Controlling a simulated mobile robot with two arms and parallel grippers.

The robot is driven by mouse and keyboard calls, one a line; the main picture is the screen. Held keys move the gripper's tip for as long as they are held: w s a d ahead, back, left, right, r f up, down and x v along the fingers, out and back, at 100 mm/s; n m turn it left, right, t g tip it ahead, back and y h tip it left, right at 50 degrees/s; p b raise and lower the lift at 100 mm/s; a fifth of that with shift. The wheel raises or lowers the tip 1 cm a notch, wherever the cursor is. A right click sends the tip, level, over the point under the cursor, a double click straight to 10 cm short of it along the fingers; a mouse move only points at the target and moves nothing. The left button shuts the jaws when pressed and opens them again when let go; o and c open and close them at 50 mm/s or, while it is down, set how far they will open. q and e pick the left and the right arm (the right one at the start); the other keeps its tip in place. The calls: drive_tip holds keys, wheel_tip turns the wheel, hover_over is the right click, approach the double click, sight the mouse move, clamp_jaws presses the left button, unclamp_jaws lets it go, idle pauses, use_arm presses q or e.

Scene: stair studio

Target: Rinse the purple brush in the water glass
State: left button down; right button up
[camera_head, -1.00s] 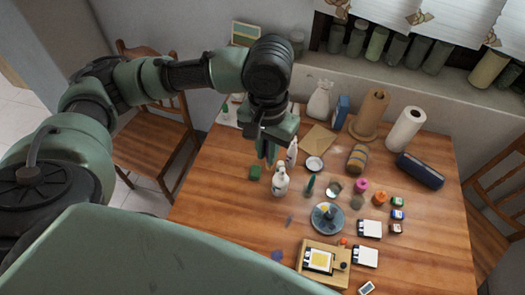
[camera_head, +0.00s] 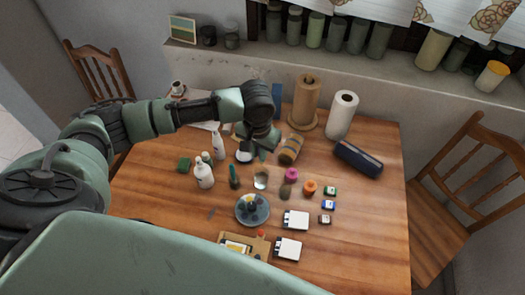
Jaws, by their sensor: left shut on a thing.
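The small clear water glass (camera_head: 261,181) stands on the table, behind a round grey-blue dish (camera_head: 252,209). My left gripper (camera_head: 262,154) hangs above the table with its fingers pointing down, just behind the glass in the picture and apart from it. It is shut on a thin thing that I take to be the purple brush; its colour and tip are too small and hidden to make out. My right gripper is out of view.
White bottles (camera_head: 204,175) and a dark green tube (camera_head: 235,177) stand left of the glass. A pink jar (camera_head: 291,175) and an orange jar (camera_head: 309,187) stand right.

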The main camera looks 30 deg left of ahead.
use_arm(q)
wheel_tip(320, 180, down, 12)
drive_tip(key=b, duration=0.7)
drive_tip(key=shift+s+r, duration=0.1)
drive_tip(key=shift+s, duration=0.05)
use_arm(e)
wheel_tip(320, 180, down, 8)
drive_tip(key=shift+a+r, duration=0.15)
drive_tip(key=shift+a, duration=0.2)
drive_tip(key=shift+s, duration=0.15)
use_arm(q)
drive_tip(key=shift+s, duration=0.1)
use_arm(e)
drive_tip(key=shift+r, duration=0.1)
use_arm(q)
drive_tip(key=shift+s+p, duration=0.25)
drive_tip(key=shift+p, duration=0.1)
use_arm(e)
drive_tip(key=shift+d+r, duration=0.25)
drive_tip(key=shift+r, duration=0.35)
